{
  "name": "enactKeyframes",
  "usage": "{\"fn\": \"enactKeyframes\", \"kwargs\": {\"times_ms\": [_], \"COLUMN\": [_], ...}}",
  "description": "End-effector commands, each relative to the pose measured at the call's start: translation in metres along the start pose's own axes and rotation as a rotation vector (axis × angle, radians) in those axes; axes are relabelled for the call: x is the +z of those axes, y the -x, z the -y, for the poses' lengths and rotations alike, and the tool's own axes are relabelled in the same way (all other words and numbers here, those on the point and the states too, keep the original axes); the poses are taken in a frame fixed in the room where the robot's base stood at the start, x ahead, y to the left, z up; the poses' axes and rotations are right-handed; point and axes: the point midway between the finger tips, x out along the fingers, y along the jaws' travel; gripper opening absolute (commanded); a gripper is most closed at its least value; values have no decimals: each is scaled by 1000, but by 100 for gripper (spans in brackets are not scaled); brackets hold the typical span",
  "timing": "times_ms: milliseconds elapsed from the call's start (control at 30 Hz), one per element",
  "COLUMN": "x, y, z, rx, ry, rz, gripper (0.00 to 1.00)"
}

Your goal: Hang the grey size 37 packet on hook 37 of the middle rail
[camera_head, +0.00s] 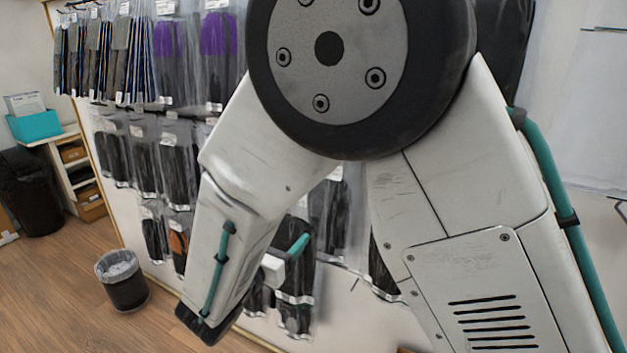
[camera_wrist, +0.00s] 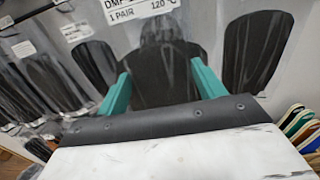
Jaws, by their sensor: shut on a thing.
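My gripper (camera_wrist: 161,72) shows two teal fingers in the wrist view, on either side of a dark grey insole shape in a clear packet (camera_wrist: 155,45). It is shut on this packet. The packet's white label at the top edge reads "1 PAIR" and "120 °C"; its size number cannot be read. In the head view my arm covers the centre, and a teal finger (camera_head: 299,246) shows in front of hanging packets near the wall. The held packet cannot be told apart there. Hook 37 and its number cannot be made out; the middle row of packets (camera_head: 145,160) shows left of my arm.
Packets with purple insoles (camera_head: 215,45) and dark ones hang on the upper row. Other hanging packets (camera_wrist: 262,55) lie close around the gripper in the wrist view. A small bin (camera_head: 122,282) stands on the floor, with clear floor to its left.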

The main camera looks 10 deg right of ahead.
Motion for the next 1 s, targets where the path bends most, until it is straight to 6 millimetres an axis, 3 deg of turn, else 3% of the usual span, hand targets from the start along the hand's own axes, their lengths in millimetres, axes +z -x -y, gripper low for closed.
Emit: {"fn": "enactKeyframes", "kwargs": {"times_ms": [333, 600, 1000], "x": [0, 9, 8], "y": [-2, -44, -63], "z": [-1, -25, -28], "rx": [-2, -32, -34], "ry": [-8, -189, -210], "rz": [-3, -94, -104], "gripper": [32, 32, 32]}}
